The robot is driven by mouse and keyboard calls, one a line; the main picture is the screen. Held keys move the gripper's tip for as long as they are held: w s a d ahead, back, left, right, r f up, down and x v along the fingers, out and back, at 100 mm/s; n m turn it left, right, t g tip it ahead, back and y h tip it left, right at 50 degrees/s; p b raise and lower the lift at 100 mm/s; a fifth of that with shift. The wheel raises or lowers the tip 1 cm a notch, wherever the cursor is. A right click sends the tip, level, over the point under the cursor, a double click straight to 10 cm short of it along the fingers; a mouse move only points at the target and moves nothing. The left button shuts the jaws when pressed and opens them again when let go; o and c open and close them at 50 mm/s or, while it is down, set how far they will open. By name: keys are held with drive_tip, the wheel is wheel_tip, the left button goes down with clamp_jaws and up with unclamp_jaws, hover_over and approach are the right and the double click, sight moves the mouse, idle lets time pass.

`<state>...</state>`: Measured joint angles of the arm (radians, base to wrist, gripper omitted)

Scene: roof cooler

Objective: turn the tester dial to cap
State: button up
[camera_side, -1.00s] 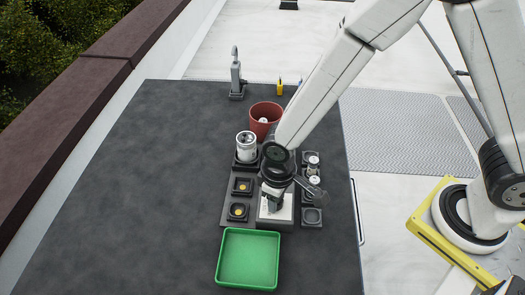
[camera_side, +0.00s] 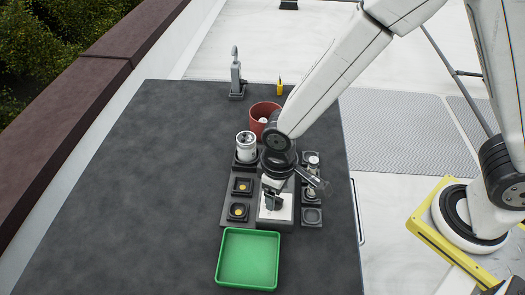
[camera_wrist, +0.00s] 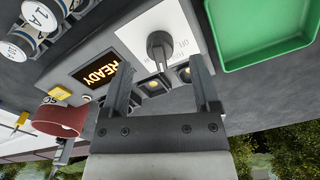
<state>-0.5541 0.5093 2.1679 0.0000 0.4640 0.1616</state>
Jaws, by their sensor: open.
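The tester's white dial panel (camera_side: 284,213) is at the front of the dark fixture in the side view, partly hidden by my gripper (camera_side: 272,199). In the wrist view the grey dial (camera_wrist: 158,45) has a raised grip bar and stands on the white panel (camera_wrist: 128,38). Printing beside it seems to read "OFF"; other marks are too small or hidden, so I cannot tell the exact setting. The tester's screen (camera_wrist: 97,70) reads "READY". My gripper (camera_wrist: 160,68) is open and empty, its fingers spread to either side of the dial in the picture, apparently not touching it.
The green tray (camera_side: 221,272) lies just in front of the tester. A white can (camera_side: 246,146) stands in a holder behind left. Square sockets (camera_side: 238,212) line the left, small cylinders (camera_side: 313,160) the right. A red bin (camera_side: 264,108) stands behind. The left tabletop is clear.

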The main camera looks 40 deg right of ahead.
sight(277, 198)
drive_tip(key=shift+r, duration=2.5)
drive_tip(key=shift+d, duration=0.1)
drive_tip(key=s+d+r+m+t, duration=0.1)
drive_tip(key=d+m, duration=0.1)
drive_tip(key=d, duration=0.7)
drive_tip(key=s+d+r+m+t, duration=0.1)
drive_tip(key=d+r+m, duration=0.1)
drive_tip(key=d, duration=0.7)
drive_tip(key=shift+s+d+m+t, duration=0.2)
drive_tip(key=shift+d+m+t, duration=0.1)
drive_tip(key=shift+d, duration=0.1)
